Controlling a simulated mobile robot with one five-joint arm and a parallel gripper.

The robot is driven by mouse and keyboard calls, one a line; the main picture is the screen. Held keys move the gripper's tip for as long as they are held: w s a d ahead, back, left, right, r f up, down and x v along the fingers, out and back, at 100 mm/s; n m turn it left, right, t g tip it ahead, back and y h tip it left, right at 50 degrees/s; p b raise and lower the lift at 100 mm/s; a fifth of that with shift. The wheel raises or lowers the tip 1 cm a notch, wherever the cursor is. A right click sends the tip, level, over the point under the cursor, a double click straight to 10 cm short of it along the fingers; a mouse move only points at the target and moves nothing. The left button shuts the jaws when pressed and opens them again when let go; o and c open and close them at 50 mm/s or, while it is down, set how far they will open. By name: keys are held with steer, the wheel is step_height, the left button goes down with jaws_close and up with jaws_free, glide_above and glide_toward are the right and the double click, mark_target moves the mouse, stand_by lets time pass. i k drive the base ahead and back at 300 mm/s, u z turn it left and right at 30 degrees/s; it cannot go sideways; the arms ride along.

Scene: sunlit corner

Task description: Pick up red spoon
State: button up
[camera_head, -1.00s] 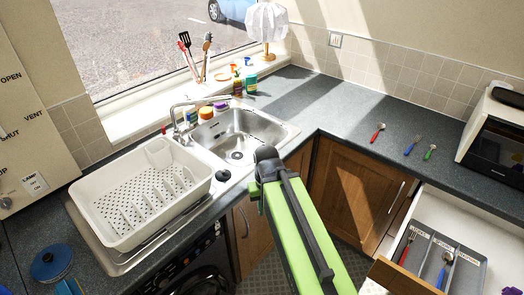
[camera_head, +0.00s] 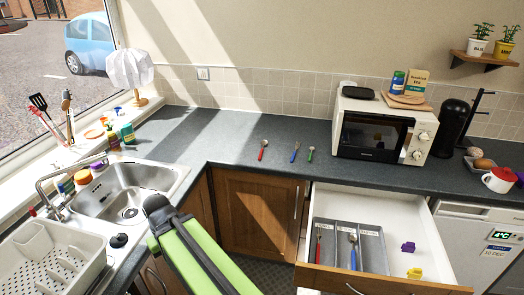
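A red-handled utensil (camera_head: 262,150) with a metal head lies on the grey counter, left of a blue-handled one (camera_head: 295,152) and a green-handled one (camera_head: 310,154). Its head looks like a spoon's, but is small. Another red-handled utensil (camera_head: 318,244) lies in the left compartment of the grey tray in the open drawer; its head shape is unclear. A blue-handled utensil (camera_head: 353,253) lies in another compartment. My green arm with a dark rounded end reaches in from the bottom, in front of the sink, apart from the utensils. No gripper fingers can be made out.
The open drawer (camera_head: 409,217) juts out below the counter (camera_head: 225,147). A microwave (camera_head: 381,128) stands right of the utensils. The sink (camera_head: 128,190) and dish rack (camera_head: 42,262) are at left. The counter around the loose utensils is clear.

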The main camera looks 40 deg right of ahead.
mark_target(264, 142)
steer(key=z, duration=0.15)
steer(key=k, duration=0.55)
steer(key=u, duration=2.55)
steer(key=k, duration=0.95)
steer(key=z, duration=1.85)
steer(key=i, duration=1.05)
steer(key=u, duration=0.05)
